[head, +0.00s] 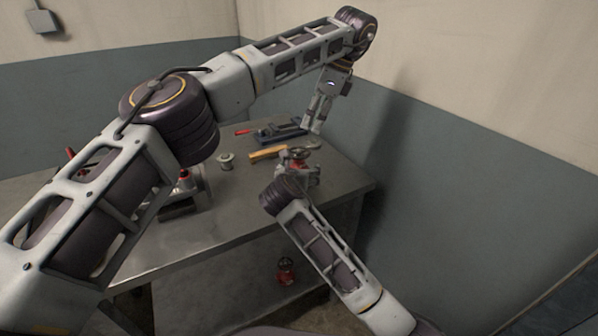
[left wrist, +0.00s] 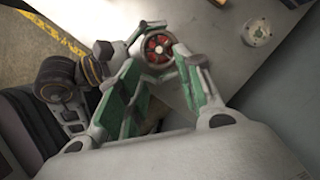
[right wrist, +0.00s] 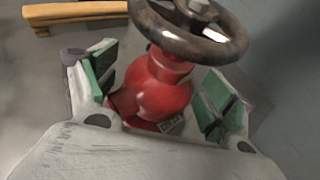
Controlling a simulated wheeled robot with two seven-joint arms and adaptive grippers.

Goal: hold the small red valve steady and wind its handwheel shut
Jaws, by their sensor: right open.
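The small red valve (head: 299,166) stands on the table near its right edge, with its dark round handwheel (right wrist: 190,30) on top. My right gripper (head: 307,178) is open around the red body (right wrist: 158,88), one finger on each side; gaps show beside it in the right wrist view. My left gripper (head: 313,125) is open and empty, pointing down above the valve. In the left wrist view the handwheel's rim and spokes (left wrist: 157,50) show between the left fingertips, below them. The right gripper hides part of the valve in the head view.
A yellowish wooden piece (head: 267,153) and a dark tool with a red handle (head: 280,134) lie behind the valve. A grey spool (head: 226,161) stands left. A round metal part (left wrist: 257,32) is close by. Another red object (head: 285,271) is below the table. A wall stands right.

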